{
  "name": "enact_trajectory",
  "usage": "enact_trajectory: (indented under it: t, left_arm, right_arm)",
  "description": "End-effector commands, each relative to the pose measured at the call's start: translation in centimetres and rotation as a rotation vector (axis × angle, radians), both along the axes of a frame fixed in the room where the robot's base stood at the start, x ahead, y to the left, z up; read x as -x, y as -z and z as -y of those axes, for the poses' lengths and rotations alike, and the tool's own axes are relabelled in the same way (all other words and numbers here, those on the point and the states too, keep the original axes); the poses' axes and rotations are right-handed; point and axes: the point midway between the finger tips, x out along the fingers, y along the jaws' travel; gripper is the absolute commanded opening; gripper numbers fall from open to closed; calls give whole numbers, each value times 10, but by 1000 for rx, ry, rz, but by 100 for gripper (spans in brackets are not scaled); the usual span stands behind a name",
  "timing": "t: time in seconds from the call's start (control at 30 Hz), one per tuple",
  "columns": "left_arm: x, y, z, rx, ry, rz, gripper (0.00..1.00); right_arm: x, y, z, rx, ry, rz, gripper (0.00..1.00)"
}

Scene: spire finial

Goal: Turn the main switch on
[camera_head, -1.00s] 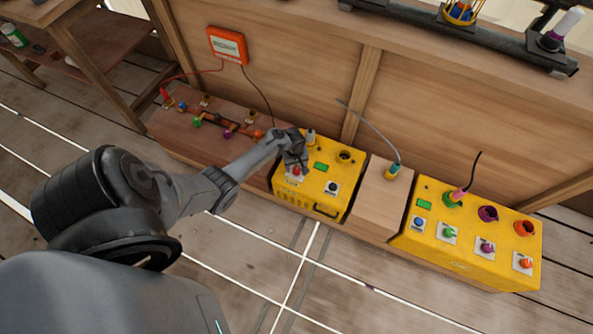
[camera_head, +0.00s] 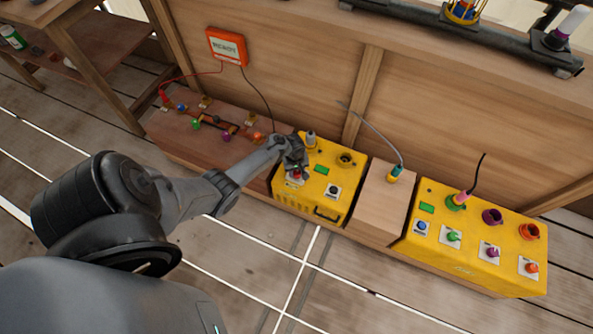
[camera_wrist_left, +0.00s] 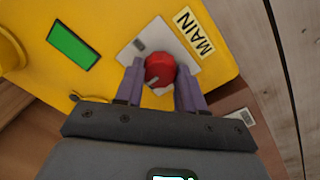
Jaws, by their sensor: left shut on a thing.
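The main switch is a red round knob (camera_wrist_left: 159,70) on a light plate with a "MAIN" label (camera_wrist_left: 194,32), on top of the left yellow box (camera_head: 330,178). In the left wrist view, the fingers of my left gripper (camera_wrist_left: 160,78) stand on both sides of the knob and are shut on it. In the head view, my left gripper (camera_head: 296,168) is over the near left corner of that box and partly covers the knob. My right gripper is not in view.
A green display (camera_wrist_left: 73,45) and a second knob (camera_head: 333,190) are near the switch. A wooden block (camera_head: 382,205) separates the left box from the right yellow box (camera_head: 470,262), which has several coloured knobs and sockets.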

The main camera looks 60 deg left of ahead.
Motion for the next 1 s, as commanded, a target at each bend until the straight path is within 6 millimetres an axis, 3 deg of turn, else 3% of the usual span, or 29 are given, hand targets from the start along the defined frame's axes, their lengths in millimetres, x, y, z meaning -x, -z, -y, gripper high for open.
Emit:
enact_trajectory:
  t: [0.47,1.0]
  left_arm:
    - [0,-2,0,0,99,-1,8]
    - [-1,-1,0,1,570,-2,8]
  right_arm:
    - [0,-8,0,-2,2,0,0]
    - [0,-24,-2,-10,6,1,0]
